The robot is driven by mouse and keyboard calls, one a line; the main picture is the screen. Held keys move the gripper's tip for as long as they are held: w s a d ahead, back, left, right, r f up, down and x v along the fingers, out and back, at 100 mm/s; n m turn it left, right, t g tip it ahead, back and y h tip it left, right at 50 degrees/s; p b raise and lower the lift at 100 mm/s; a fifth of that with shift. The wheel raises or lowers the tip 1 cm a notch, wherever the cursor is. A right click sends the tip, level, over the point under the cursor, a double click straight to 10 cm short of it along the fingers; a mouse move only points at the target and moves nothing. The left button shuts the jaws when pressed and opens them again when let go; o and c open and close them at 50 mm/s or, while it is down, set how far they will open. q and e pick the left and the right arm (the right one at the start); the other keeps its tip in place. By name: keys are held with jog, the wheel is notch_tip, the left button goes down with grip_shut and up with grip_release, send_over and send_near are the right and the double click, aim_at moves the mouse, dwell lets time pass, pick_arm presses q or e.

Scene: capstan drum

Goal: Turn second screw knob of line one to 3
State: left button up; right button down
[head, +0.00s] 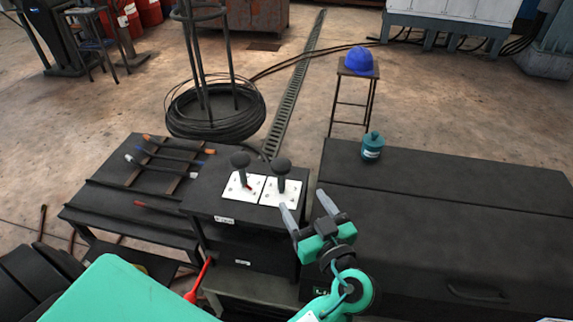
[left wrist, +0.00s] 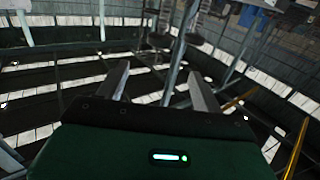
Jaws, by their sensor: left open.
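A black control box (head: 225,207) stands in the middle of the head view. It carries two white plates, a left one (head: 236,194) and a right one (head: 289,197). A black ball-topped lever stands on each: the left lever (head: 240,160) and the right lever (head: 281,165). Plate markings are too small to read. I cannot tell which part is the second screw knob of line one. My left gripper (head: 304,200) is open and empty, with its fingers pointing up, right of the right lever. Its fingers also show apart in the left wrist view (left wrist: 157,82). My right gripper is not in view.
A long black cabinet (head: 430,205) with a teal canister (head: 372,146) fills the right. A rack (head: 110,192) holding rods is at left. A cable coil (head: 215,112) and a stool with a blue helmet (head: 358,60) stand behind. The left wrist view faces the roof.

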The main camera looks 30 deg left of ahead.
aim_at(285, 172)
pick_arm(q)
jog(key=p+x, duration=0.4)
jog(key=x, duration=0.7)
jog(key=shift+w+a+r, duration=0.1)
jog(key=shift+w+a, duration=0.3)
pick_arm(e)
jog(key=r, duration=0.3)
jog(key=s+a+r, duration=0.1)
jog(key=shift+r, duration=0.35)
pick_arm(q)
jog(key=shift+f, duration=0.2)
jog(key=c, duration=1)
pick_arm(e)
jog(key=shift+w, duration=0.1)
